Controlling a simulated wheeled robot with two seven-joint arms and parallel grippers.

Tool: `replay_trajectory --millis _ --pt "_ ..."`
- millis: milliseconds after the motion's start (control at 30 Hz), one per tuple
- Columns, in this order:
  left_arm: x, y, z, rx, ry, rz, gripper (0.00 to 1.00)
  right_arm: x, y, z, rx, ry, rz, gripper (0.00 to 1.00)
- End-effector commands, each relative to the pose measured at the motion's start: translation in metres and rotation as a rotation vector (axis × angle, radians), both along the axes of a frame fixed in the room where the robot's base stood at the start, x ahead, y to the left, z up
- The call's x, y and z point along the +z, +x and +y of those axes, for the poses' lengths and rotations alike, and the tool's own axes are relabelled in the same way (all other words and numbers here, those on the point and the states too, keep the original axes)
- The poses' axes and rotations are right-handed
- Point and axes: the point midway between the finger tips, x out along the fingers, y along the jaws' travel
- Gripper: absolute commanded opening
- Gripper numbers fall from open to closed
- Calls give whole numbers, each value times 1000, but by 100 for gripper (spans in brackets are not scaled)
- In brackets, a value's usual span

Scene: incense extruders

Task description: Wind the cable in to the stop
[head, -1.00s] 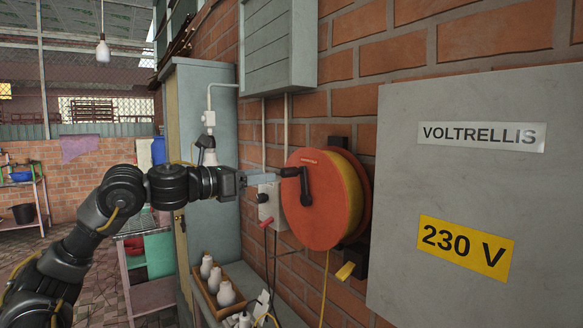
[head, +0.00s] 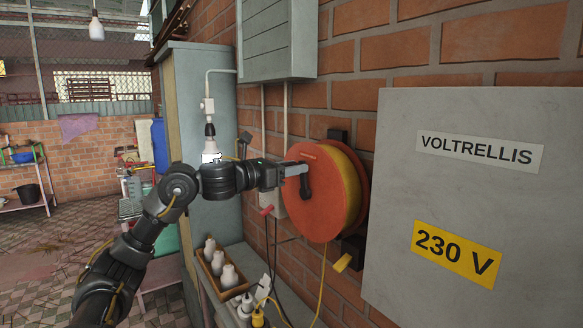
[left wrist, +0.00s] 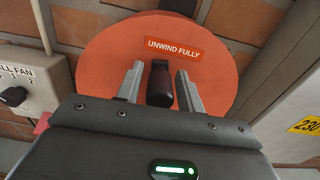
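The orange cable reel (head: 320,215) is mounted on the brick wall, with yellow cable (head: 352,188) wound on it. A length of cable (head: 322,285) hangs from its underside, beside a yellow piece (head: 342,263). The reel also shows in the left wrist view (left wrist: 105,50), with an "UNWIND FULLY" label. My left gripper (head: 298,170) is at the reel's face. In the left wrist view my left gripper (left wrist: 160,85) is open, its fingers on either side of the black crank handle (left wrist: 159,88), with small gaps visible. The gripper partly hides the crank in the head view. My right gripper is out of view.
A grey "VOLTRELLIS" 230 V cabinet (head: 470,220) stands close right of the reel. A switch box (left wrist: 22,95) is left of it. Below are a wooden tray (head: 217,284) of white bulb-like pieces and several plugs (head: 250,305). A grey box (head: 277,42) hangs above.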

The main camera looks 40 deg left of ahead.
Motion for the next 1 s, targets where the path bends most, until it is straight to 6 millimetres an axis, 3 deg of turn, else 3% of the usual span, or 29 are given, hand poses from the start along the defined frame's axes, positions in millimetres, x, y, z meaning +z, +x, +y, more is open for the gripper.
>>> replay_trajectory --millis 33,267,300,467,733,967,1000 --pt "0 0 0 0 0 0 31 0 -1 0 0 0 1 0" --pt "0 0 0 0 0 0 1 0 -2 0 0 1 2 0" --pt "0 0 0 0 0 0 0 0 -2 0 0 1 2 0" --pt "0 0 0 0 5 0 0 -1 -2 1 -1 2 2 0" --pt "0 -4 -13 0 173 -51 0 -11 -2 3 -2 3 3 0" --pt "0 -4 -13 0 177 -50 0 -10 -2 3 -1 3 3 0" --pt "0 -4 -13 0 176 -50 26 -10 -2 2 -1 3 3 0"
